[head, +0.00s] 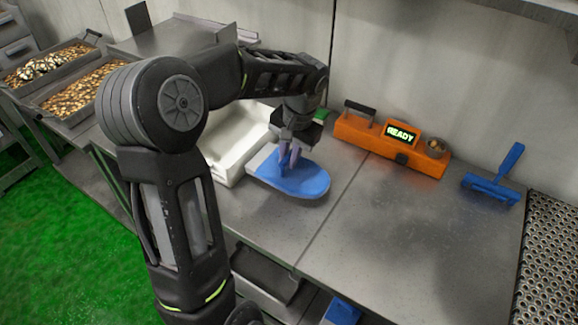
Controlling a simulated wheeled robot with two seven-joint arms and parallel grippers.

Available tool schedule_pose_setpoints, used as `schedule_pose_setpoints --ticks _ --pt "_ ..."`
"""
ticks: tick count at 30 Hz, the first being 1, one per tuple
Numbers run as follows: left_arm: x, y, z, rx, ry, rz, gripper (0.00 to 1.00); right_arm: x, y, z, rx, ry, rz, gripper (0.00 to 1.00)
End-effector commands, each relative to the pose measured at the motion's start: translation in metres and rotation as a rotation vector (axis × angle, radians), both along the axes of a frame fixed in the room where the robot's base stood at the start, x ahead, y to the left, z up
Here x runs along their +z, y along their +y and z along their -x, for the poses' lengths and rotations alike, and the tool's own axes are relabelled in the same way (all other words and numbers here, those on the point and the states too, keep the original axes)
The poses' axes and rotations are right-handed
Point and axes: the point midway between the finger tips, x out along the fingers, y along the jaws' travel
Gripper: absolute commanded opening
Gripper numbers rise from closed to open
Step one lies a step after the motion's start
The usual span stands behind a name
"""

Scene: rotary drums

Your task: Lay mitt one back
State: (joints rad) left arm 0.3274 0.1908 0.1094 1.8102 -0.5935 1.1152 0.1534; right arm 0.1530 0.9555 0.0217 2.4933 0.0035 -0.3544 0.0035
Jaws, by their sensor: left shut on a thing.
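A blue mitt (302,182) with a grey cuff lies flat, or nearly flat, on the steel worktop just right of a white tray. My left gripper (289,165) comes down on the mitt from above and is shut on it. The gripper hides part of the mitt's upper side. I cannot tell whether the mitt rests fully on the worktop. My right gripper is not in view.
An orange device (366,136) reading READY and a blue scraper-like tool (491,188) stand at the back. The worktop (390,230) front right is clear. Filled trays (78,94) stand far left.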

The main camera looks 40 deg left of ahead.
Motion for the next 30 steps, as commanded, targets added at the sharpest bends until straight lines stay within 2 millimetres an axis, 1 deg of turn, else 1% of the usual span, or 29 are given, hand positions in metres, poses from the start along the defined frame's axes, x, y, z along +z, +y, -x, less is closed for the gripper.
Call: schedule_pose_setpoints --ticks 2,9,17,21,22,30 --pt "-0.005 0.0 0.0 0.0 0.002 0.001 0.0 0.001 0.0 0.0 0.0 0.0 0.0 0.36" --pt "-0.034 0.0 0.001 0.0 0.002 0.001 0.0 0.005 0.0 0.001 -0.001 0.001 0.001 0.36" --pt "-0.037 0.0 0.0 0.001 -0.001 0.001 0.0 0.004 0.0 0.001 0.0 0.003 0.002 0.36" --pt "-0.041 0.0 0.0 0.0 0.0 0.001 0.0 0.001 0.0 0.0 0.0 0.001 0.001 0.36" --pt "-0.041 0.0 0.0 0.0 0.0 0.001 0.16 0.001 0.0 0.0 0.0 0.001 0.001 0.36" --pt "-0.04 0.0 0.0 0.0 0.0 0.001 0.37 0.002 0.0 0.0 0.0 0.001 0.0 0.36"
